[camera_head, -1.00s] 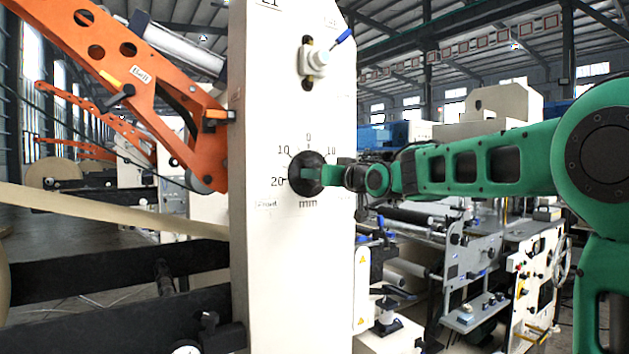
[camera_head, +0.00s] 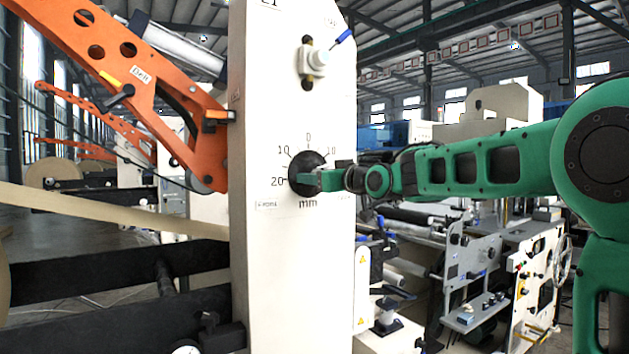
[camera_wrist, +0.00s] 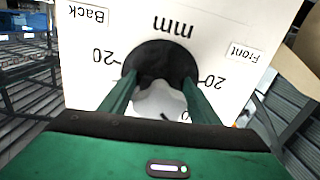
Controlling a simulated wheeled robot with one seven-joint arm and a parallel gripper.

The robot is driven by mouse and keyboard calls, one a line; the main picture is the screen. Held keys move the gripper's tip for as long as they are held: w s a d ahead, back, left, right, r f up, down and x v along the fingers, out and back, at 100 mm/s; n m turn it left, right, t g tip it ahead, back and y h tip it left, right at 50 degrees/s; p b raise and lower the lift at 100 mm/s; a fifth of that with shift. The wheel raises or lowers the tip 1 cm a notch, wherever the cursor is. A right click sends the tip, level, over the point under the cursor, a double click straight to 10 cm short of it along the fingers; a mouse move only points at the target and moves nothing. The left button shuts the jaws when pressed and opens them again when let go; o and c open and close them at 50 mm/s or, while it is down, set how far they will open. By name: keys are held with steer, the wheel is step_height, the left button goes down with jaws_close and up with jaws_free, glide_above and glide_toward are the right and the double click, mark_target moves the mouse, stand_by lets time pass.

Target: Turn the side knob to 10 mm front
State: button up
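The side knob (camera_head: 302,163) is a round black knob on the cream machine panel (camera_head: 292,268). A printed mm scale surrounds it, with 0 at the top and 10 and 20 marks on both sides. My gripper (camera_head: 318,181) reaches it from the right. In the wrist view the dial is upside down, and the knob (camera_wrist: 160,60) lies between my two green fingers (camera_wrist: 160,90). A pale grey part of the knob fills the gap, and the fingers appear to press on its sides. The knob's pointer and exact setting cannot be read.
A blue-handled clamp (camera_head: 316,60) sits on the panel above the knob. An orange arm (camera_head: 150,85) and a paper web (camera_head: 120,215) are on the left. Other machinery (camera_head: 470,275) stands behind on the right.

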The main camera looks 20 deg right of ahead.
steer(key=shift+r, duration=0.15)
steer(key=shift+s+d, duration=0.1)
steer(key=shift+s, duration=0.2)
steer(key=v, duration=1)
